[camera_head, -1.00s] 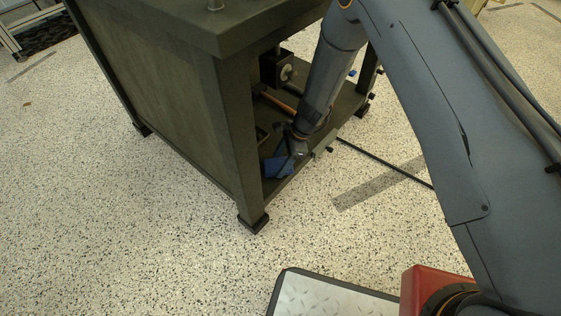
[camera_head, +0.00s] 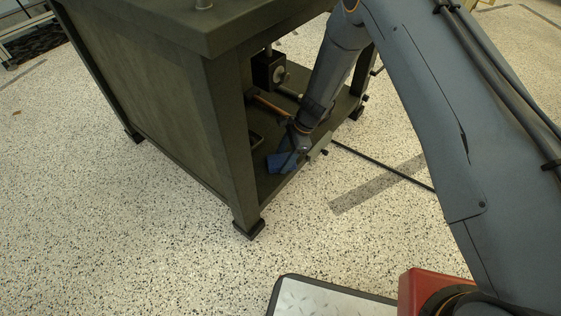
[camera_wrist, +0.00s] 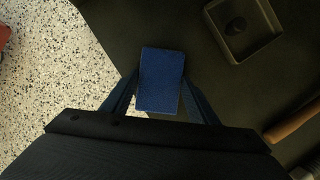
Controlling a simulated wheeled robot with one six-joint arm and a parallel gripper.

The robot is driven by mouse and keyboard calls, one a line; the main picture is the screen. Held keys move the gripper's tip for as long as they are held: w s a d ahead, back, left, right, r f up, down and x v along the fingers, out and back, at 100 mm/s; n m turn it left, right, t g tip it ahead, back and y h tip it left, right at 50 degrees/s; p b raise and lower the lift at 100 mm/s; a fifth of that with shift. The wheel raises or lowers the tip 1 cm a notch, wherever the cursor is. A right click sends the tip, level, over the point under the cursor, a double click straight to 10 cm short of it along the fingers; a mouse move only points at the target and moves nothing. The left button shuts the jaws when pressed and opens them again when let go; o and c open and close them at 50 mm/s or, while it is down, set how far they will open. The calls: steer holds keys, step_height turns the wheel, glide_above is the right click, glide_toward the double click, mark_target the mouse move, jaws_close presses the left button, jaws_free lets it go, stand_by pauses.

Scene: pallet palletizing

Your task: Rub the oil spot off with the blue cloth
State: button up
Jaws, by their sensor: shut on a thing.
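The blue cloth (camera_head: 282,162) is a small block-like pad low at the open side of the dark green bench (camera_head: 160,110), over its bottom shelf (camera_head: 268,185). In the wrist view the blue cloth (camera_wrist: 160,80) sits between the two fingers of my gripper (camera_wrist: 158,100), which is shut on it. My gripper (camera_head: 290,152) is partly hidden by my arm in the head view. Whether the cloth touches the shelf I cannot tell. I cannot make out an oil spot; it may be hidden under the cloth or my gripper.
A square tray (camera_wrist: 222,40) with a small dark round thing in it lies right of the cloth in the wrist view. A wooden handle (camera_wrist: 295,122) lies nearer. A dark device (camera_head: 268,70) stands deeper in the bench. A bench leg (camera_head: 240,170) rises left of my gripper.

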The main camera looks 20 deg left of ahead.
mark_target(274, 168)
steer(key=shift+w+d+b, duration=0.25)
steer(key=shift+w+d, duration=0.05)
steer(key=shift+w, duration=0.4)
steer(key=shift+w+d+b, duration=0.2)
steer(key=shift+w+d, duration=0.05)
steer(key=shift+w, duration=0.4)
steer(key=shift+s, duration=0.1)
steer(key=shift+s+a+p, duration=0.5)
steer(key=shift+s+p, duration=0.25)
steer(key=shift+s, duration=0.45)
steer(key=shift+s+a+p, duration=0.45)
steer(key=shift+s+p, duration=0.35)
steer(key=shift+s, duration=0.35)
steer(key=shift+s+a+p, duration=0.5)
steer(key=shift+s+p, duration=0.25)
steer(key=shift+s, duration=0.45)
steer(key=shift+w, duration=0.1)
steer(key=shift+r+p, duration=2.35)
steer(key=shift+r, duration=1.25)
steer(key=shift+w, duration=0.1)
